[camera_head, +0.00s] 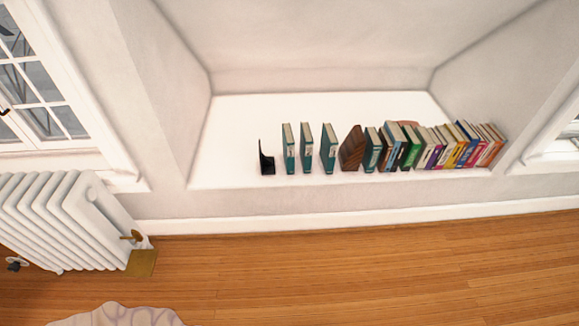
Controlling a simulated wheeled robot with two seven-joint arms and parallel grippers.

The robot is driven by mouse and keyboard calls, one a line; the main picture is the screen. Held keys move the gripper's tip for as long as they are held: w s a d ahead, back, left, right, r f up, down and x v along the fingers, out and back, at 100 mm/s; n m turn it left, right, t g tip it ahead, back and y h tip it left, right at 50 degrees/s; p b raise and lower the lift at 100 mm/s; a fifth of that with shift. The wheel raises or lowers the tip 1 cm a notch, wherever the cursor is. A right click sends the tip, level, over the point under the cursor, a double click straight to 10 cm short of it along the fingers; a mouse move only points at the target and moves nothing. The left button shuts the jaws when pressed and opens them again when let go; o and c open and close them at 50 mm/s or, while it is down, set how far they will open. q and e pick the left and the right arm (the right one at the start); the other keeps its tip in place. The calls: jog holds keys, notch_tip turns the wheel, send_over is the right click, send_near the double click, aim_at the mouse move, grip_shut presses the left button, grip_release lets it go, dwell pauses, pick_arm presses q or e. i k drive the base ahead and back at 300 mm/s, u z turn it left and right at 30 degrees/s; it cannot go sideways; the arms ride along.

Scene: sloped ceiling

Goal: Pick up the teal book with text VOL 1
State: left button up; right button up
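Several teal books stand upright on a white ledge (240,115) set into the wall. Three of them stand apart from one another at the left: a left one (288,150), a middle one (306,150) and a right one (328,150). Another teal book (372,150) stands at the left end of the longer row. The spine text is too small to read, so I cannot tell which is VOL 1. Neither of my grippers is in view.
A row of coloured books (460,145) fills the ledge's right part. A white radiator (65,220) stands at the left. The wooden floor (380,265) before the ledge is clear.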

aim_at(288, 144)
jog(key=k, duration=0.75)
jog(key=z, duration=0.8)
jog(key=i, duration=0.65)
jog(key=z, duration=0.9)
jog(key=i, duration=1.6)
jog(key=u, duration=1.1)
jog(key=i, duration=0.45)
jog(key=u, duration=0.55)
